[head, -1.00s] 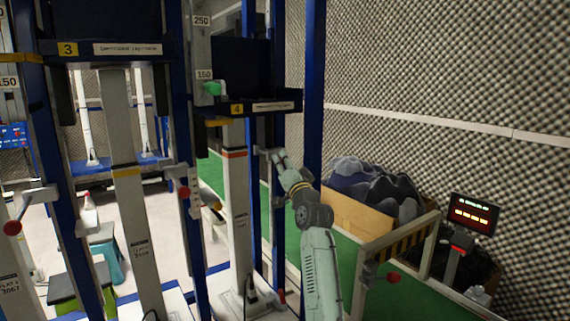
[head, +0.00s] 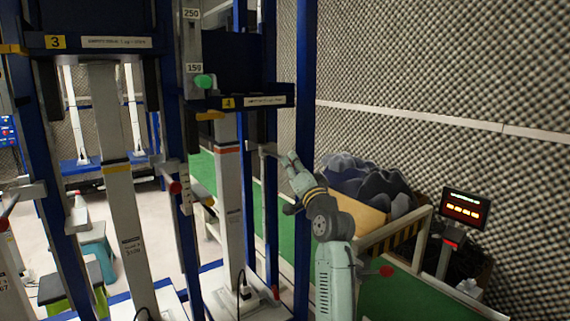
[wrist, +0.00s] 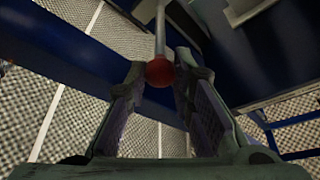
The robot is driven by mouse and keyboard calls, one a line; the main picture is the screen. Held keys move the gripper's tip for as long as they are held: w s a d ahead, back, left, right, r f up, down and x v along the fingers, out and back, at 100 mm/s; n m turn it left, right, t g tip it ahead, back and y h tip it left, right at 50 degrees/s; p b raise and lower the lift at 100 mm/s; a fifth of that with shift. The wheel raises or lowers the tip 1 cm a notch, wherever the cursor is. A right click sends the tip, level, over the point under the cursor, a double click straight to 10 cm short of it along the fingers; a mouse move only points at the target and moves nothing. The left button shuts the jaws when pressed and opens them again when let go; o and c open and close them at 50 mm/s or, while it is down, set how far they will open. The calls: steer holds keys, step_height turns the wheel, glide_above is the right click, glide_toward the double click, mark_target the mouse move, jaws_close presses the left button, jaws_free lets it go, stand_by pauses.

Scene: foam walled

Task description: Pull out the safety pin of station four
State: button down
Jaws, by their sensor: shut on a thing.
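Station four (head: 229,103) is the blue frame with the yellow 4 plate and a pale upright column. Its safety pin has a red ball knob (wrist: 160,72) and a thin grey rod (head: 267,153). In the head view my gripper (head: 286,159) is just right of the station's column and hides the knob. In the wrist view my gripper (wrist: 160,80) has its two fingers shut on the red knob, and the rod runs up away from it. I cannot tell whether the rod's far end is still inside its bracket.
Station three (head: 56,42) stands to the left, with another red knob (head: 174,188) between the stations. A blue post (head: 304,120) rises close behind my arm. A bin of dark foam (head: 360,183), a railing (head: 392,232) and a display (head: 464,209) are at the right.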

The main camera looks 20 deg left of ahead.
steer(key=shift+d, duration=0.1)
steer(key=c, duration=1.4)
jaws_free()
steer(key=shift+s, duration=0.1)
steer(key=shift+o, duration=0.2)
steer(key=v, duration=0.8)
steer(key=shift+s+r, duration=0.1)
